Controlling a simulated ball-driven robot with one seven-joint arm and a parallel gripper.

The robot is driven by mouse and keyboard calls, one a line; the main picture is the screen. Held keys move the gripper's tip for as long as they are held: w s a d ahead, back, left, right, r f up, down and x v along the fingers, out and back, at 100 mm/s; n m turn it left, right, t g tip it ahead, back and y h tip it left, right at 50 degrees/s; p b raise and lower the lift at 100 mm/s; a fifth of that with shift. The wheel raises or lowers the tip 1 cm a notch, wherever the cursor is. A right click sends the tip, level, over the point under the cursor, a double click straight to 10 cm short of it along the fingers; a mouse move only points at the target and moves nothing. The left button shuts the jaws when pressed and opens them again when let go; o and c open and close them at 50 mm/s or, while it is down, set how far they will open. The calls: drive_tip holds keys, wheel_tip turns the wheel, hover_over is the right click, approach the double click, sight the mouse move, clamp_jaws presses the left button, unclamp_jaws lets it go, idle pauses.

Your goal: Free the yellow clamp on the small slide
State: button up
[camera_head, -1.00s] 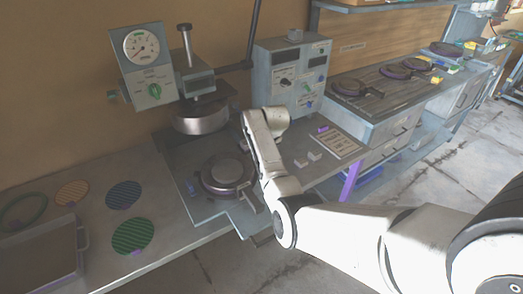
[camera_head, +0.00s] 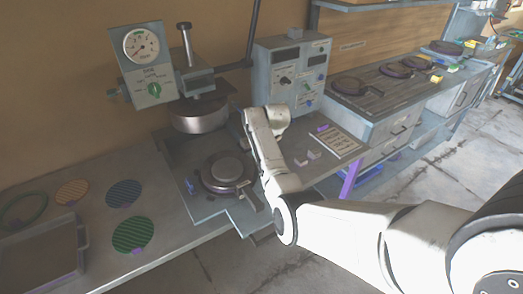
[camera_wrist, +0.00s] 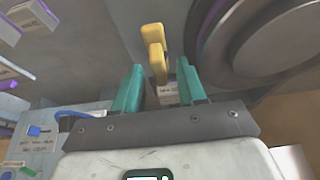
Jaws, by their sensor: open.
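The yellow clamp (camera_wrist: 153,36) shows at the top middle of the wrist view, as an upright bar with a shorter yellow piece below it. My gripper (camera_wrist: 160,67) has two teal fingers, apart and open, one on each side of the clamp's lower part as seen there. I cannot tell whether a finger touches it. A grey flat surface lies behind the clamp, with a dark round plate (camera_wrist: 280,40) to its right. In the head view, my arm hides the gripper, and I cannot make out the clamp or its slide near the press.
The press (camera_head: 200,113) stands at the back, above a round dark plate (camera_head: 227,172) on the bench. A control box (camera_head: 290,78) stands right of it. Small pale blocks (camera_head: 308,157) lie beside my arm. Colored discs (camera_head: 132,234) and a tray (camera_head: 40,268) lie at the left.

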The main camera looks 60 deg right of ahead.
drive_tip(key=b+v, duration=0.1)
drive_tip(key=v, duration=0.9)
drive_tip(key=shift+r, duration=0.4)
